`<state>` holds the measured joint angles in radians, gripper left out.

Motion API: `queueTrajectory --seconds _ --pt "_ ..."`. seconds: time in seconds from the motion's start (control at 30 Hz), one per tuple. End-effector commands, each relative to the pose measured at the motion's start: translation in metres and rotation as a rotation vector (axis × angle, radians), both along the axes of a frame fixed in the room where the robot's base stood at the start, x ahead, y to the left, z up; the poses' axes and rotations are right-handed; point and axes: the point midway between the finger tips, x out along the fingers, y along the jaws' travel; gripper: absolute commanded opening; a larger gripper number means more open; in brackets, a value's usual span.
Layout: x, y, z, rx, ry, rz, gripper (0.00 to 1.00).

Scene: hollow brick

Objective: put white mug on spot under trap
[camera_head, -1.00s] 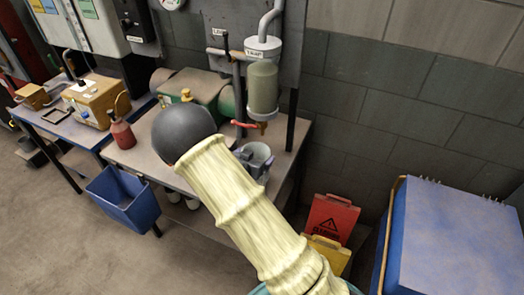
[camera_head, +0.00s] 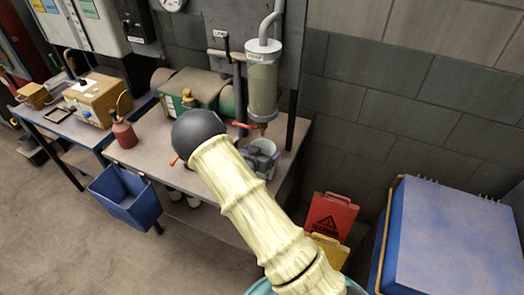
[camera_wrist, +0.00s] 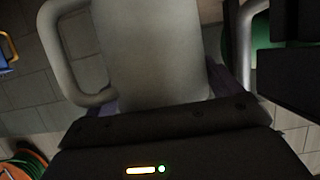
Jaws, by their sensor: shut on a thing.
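The white mug (camera_wrist: 150,60) fills the upper middle of the wrist view, its handle on the left side. My gripper (camera_head: 262,160) is shut on it; the dark gripper body crosses the bottom of the wrist view. In the head view only a pale bit of the mug (camera_head: 268,145) shows beside the grey fingers. The trap (camera_head: 263,88) is a clear cylinder with greenish contents on the wall panel, with a red handle near its lower end. Mug and gripper are below it in the picture. The spot under the trap is hidden, and I cannot tell whether the mug touches the bench.
The workbench (camera_head: 150,140) carries a red bottle (camera_head: 123,133) and a green tank (camera_head: 205,92). A blue bin (camera_head: 126,197) hangs at its front. A red sign (camera_head: 331,217) and a large blue box (camera_head: 450,240) stand to the right. My arm covers the bench's front middle.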

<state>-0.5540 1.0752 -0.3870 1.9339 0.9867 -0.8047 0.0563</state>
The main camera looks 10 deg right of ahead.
Motion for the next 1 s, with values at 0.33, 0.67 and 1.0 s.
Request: queueTrajectory --seconds 0.33,0.67,1.0 --pt "0.000 0.000 -0.004 0.000 -0.003 -0.001 0.52" --pt "0.000 0.000 -0.004 0.000 -0.003 -0.001 1.00" --pt "-0.019 0.016 0.008 0.001 -0.002 0.002 1.00"
